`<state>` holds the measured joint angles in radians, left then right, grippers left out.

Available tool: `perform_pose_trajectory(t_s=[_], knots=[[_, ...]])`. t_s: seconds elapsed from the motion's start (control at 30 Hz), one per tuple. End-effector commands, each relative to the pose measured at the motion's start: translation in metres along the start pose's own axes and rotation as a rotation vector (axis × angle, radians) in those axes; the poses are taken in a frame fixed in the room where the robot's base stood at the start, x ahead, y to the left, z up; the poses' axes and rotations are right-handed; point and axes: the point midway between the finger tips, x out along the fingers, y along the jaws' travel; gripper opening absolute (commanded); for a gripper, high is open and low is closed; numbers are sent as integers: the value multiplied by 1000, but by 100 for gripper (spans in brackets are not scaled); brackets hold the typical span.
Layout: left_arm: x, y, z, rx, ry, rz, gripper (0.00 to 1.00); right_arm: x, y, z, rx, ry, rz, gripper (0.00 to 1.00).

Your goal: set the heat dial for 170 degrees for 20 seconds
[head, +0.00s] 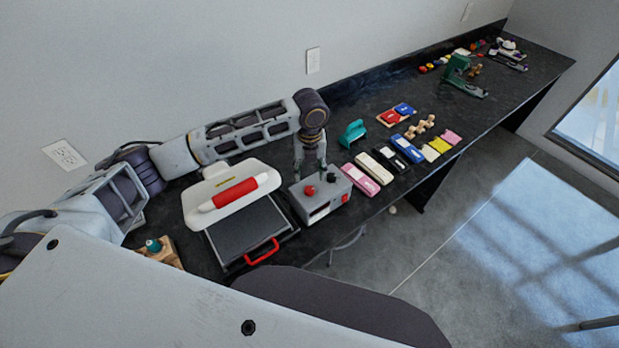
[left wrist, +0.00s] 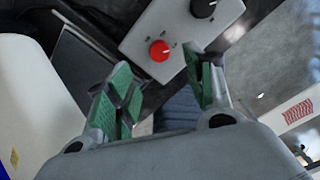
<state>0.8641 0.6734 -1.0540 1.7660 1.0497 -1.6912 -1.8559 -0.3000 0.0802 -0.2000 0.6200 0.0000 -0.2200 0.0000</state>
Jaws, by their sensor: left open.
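A grey control box (head: 313,199) stands at the front edge of the black bench, beside a heat press (head: 230,195) with a white top and a red handle. The box has a red dial (head: 309,190) and a black dial (head: 331,177) on top. In the left wrist view the red dial (left wrist: 160,50) lies just beyond and between my fingertips, and the black dial (left wrist: 204,8) is at the top edge. Each dial has a white pointer line; the scale marks are too small to read. My left gripper (left wrist: 160,85) is open and empty above the box. My right gripper does not show.
The black bench (head: 372,125) runs to the back right. Pink, white, black and blue blocks (head: 367,180) lie right of the box, with a teal tool (head: 352,133) behind them. A wooden block (head: 160,252) stands left of the press. Open floor lies in front.

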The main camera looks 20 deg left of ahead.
Motion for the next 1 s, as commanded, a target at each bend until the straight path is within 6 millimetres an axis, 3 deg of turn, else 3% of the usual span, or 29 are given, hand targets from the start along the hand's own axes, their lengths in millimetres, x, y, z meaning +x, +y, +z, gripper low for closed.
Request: perform_pose_trajectory(t_s=[0.3,1.0], knots=[[-29,0,0,-1,0,0,53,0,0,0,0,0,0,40],[-32,0,0,0,0,0,53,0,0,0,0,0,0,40]])
